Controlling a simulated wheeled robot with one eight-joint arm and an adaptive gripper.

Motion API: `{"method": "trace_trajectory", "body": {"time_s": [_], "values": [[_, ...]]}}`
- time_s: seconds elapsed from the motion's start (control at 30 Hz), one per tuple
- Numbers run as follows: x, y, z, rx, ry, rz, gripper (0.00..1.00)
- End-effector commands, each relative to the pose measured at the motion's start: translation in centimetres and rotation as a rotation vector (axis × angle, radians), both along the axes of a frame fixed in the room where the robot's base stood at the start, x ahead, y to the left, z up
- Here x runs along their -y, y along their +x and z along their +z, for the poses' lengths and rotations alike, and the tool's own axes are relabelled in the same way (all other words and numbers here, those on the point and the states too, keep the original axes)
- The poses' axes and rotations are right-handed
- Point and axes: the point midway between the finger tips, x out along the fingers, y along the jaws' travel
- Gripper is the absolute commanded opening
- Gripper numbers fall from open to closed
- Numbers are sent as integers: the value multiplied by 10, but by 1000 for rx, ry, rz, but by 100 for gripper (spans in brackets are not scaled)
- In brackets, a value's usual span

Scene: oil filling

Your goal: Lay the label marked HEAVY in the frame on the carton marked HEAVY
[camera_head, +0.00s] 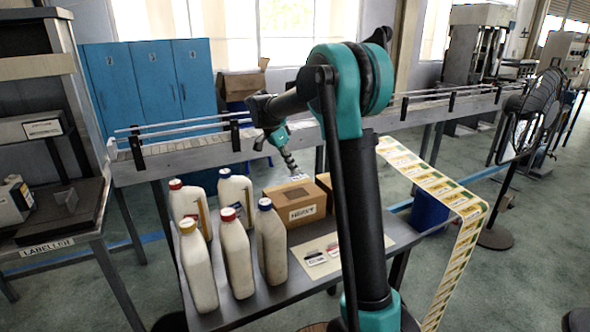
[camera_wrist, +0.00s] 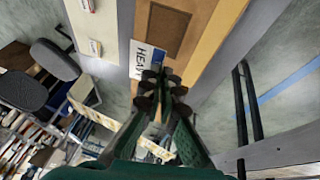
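The brown carton marked HEAVY (camera_head: 291,208) stands on the grey table, its printed word facing the head camera. In the wrist view its top (camera_wrist: 205,45) shows a darker brown rectangular frame (camera_wrist: 165,30). My gripper (camera_head: 293,174) points down over the carton's top. In the wrist view my gripper (camera_wrist: 161,82) has its fingertips close together on the white label marked HEAVY (camera_wrist: 147,58), whose near edge they hide. The label lies beside the brown frame in that view, overlapping its near edge area. Whether it touches the carton is unclear.
Several bottles (camera_head: 238,255) with coloured caps stand left of the carton. A second carton (camera_head: 324,184) is behind it, partly hidden by my arm. A pale sheet with labels (camera_head: 322,257) lies at the front right of the table. A conveyor (camera_head: 185,150) runs behind.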

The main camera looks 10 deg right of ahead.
Motion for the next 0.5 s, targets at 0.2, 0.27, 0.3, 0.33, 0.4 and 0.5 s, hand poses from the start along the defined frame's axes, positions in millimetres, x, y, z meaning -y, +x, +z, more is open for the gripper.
{"method": "trace_trajectory", "body": {"time_s": [0.2, 0.27, 0.3, 0.33, 0.4, 0.5], "values": [[0, 4, -6, 0, 0, -14, 0], [0, 4, -9, 0, 0, -13, 0], [0, 4, -12, 0, 0, -13, 0], [0, 4, -14, 0, 0, -13, 0], [0, 4, -19, 0, 0, -13, 0], [0, 4, -26, 1, 0, -12, 0]]}}
